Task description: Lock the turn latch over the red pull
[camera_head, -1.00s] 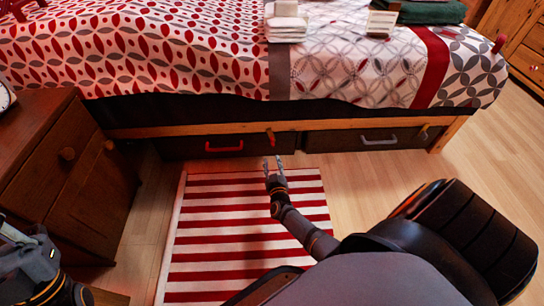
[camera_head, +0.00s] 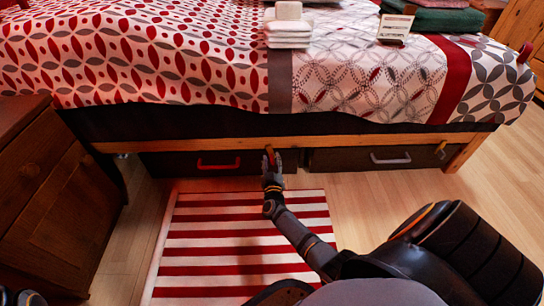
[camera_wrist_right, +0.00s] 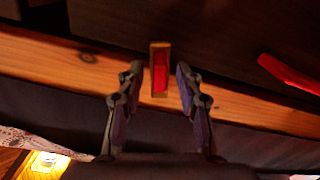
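The red pull (camera_head: 218,166) is on the dark left drawer under the bed; it also shows in the right wrist view (camera_wrist_right: 288,75). The turn latch (camera_head: 269,154) is a small block on the wooden rail, right of the red pull. In the right wrist view the latch (camera_wrist_right: 160,68) has a red face and tan edges and stands roughly crosswise to the rail. My right gripper (camera_head: 271,163) is open, its fingers (camera_wrist_right: 160,82) on either side of the latch with visible gaps. Of my left arm only dark parts (camera_head: 25,298) show at the lower left corner; its fingers cannot be made out.
A second drawer (camera_head: 340,160) with a grey pull (camera_head: 390,160) and another latch (camera_head: 440,149) are to the right. A wooden nightstand (camera_head: 60,200) stands at the left. A striped rug (camera_head: 240,240) lies on the floor in front of the bed (camera_head: 180,60).

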